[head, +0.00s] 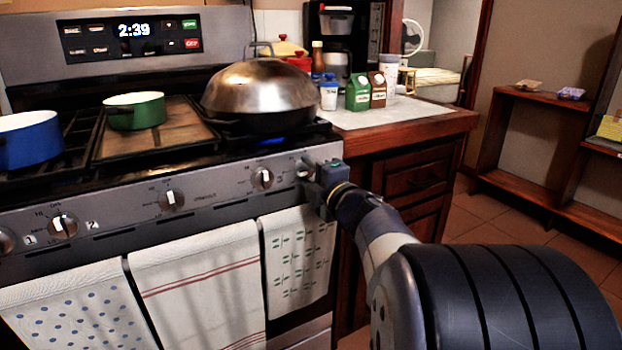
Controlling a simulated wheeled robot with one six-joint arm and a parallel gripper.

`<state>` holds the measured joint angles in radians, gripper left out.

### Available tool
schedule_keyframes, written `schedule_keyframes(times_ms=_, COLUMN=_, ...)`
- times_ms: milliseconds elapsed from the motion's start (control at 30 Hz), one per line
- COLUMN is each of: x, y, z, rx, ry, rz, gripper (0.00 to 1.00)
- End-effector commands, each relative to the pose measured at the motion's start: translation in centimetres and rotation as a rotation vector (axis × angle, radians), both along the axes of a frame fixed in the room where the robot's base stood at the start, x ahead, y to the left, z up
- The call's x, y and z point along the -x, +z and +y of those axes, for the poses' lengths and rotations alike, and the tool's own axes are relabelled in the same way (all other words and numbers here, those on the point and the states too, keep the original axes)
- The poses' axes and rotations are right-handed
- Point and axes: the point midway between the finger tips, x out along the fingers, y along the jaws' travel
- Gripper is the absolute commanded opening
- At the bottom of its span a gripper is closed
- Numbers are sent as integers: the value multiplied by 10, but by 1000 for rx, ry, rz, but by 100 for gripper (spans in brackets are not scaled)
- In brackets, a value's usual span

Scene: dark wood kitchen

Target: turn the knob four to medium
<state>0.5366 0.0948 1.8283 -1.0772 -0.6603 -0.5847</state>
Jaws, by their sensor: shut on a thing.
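The stove's front panel (120,222) carries a row of knobs. The rightmost knob (303,169), at the panel's right end, is partly hidden by my gripper (312,182). My gripper reaches in from the right and is shut on this knob. Its pointer and number cannot be made out. The neighbouring knob (262,178) to the left is clear of my gripper. A blue flame (271,141) shows at the right front burner, under the wok with a domed metal lid (260,87).
A blue pot (28,141) and a green pot (134,112) stand on the stove. Towels, including a green-patterned one (296,262), hang below the knobs. The counter (432,118) to the right holds small cartons and bottles. The floor (505,222) at right is open.

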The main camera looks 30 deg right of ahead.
Motion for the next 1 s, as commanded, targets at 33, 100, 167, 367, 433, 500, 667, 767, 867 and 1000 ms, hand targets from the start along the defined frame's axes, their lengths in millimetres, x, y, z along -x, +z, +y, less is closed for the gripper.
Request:
schedule_keyframes(times_ms=33, x=0, y=-1, z=0, rx=5, ry=0, rz=1, gripper=20)
schedule_keyframes(times_ms=100, x=0, y=-1, z=0, rx=11, ry=0, rz=1, gripper=20)
schedule_keyframes(times_ms=167, x=0, y=-1, z=0, rx=13, ry=0, rz=1, gripper=20)
schedule_keyframes(times_ms=367, x=0, y=-1, z=0, rx=14, ry=0, rz=1, gripper=20)
schedule_keyframes(times_ms=433, x=0, y=-1, z=0, rx=14, ry=0, rz=1, gripper=20)
schedule_keyframes(times_ms=500, x=0, y=-1, z=0, rx=14, ry=0, rz=1, gripper=44)
schedule_keyframes(times_ms=667, x=0, y=0, z=0, rx=13, ry=0, rz=1, gripper=57)
schedule_keyframes(times_ms=767, x=0, y=0, z=0, rx=13, ry=0, rz=1, gripper=63)
schedule_keyframes(times_ms=867, x=0, y=0, z=0, rx=13, ry=0, rz=1, gripper=63)
schedule_keyframes(times_ms=1000, x=1, y=0, z=0, rx=13, ry=0, rz=0, gripper=63)
